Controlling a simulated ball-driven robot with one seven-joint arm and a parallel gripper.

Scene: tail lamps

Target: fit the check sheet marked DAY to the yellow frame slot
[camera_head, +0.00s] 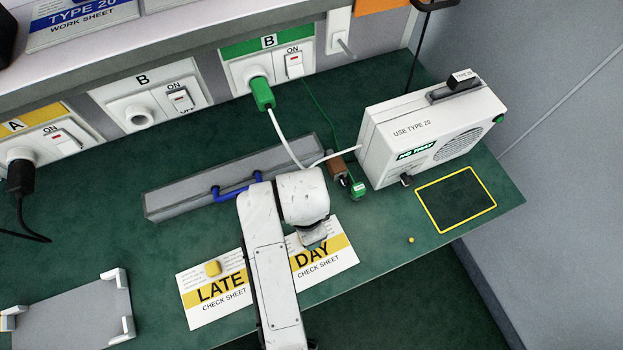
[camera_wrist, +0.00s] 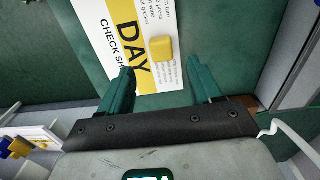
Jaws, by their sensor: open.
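The DAY check sheet (camera_head: 335,262) is a white card with a yellow band, lying flat on the green bench near its front edge. In the wrist view the DAY sheet (camera_wrist: 115,35) shows with a yellow block-shaped grip (camera_wrist: 161,48) on it. My gripper (camera_wrist: 162,80) is open, its two green fingers apart, with the yellow grip beyond and between the fingertips. Nothing is held. In the head view my arm covers part of the sheet and hides its grip. The yellow frame slot (camera_head: 420,203) is an empty yellow outline on the bench at the right.
The LATE check sheet (camera_head: 217,308), with its own yellow grip, lies left of my arm. A white device (camera_head: 400,148) stands behind the frame. A small yellow knob (camera_head: 411,240) sits by the frame. A grey tray (camera_head: 75,318) with white corners is at lower left.

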